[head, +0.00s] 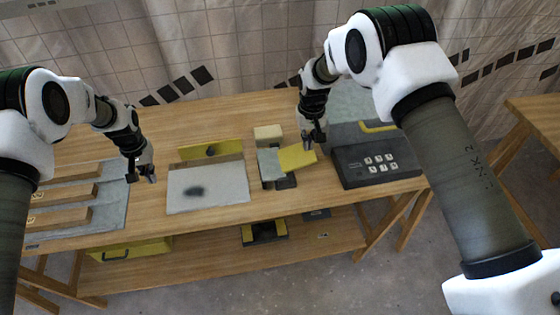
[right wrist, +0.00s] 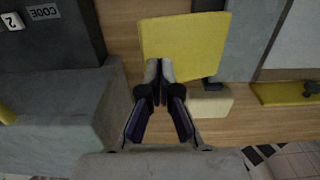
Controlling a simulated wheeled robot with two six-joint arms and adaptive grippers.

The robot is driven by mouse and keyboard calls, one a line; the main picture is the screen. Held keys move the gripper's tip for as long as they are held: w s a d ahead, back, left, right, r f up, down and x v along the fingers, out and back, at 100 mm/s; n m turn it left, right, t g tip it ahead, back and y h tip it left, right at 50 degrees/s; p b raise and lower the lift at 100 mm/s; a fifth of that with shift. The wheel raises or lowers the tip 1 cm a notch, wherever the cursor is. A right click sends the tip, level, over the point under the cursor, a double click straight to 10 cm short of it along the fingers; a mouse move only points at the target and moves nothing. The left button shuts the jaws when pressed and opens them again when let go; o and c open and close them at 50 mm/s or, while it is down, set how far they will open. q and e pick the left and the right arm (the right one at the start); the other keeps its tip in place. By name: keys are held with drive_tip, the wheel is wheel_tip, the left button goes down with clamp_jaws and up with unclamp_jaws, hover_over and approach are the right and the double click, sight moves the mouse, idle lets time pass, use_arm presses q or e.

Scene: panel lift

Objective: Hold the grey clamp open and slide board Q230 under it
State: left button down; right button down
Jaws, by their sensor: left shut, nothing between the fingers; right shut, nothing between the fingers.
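A hinged piece with a grey plate (head: 270,164) and a yellow plate (head: 298,156) stands right of the table's middle; it looks like the grey clamp. The yellow plate is tilted up in the head view and fills the upper middle of the right wrist view (right wrist: 185,40). My right gripper (head: 316,142) is shut and empty at the yellow plate's far edge; I cannot tell if it touches. My left gripper (head: 150,178) is shut and empty, above the table between boards and grey sheet. Several wooden boards (head: 62,193) lie at the left; their labels are unreadable, so Q230 cannot be picked out.
A pale grey sheet (head: 225,190) with a dark spot and a yellow bar (head: 195,153) lies mid-table. A cream block (head: 268,132) sits behind the clamp. A dark keypad box (head: 350,170) stands at the right. A lower shelf (head: 200,265) holds yellow containers.

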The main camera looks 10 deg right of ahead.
sight(187, 184)
drive_tip(key=shift+s+f, duration=0.1)
drive_tip(key=shift+f, duration=2.4)
use_arm(q)
drive_tip(key=shift+f, duration=0.1)
drive_tip(key=shift+f, duration=2.4)
drive_tip(key=shift+d, duration=0.1)
drive_tip(key=shift+d, duration=4.55)
drive_tip(key=shift+a, duration=0.15)
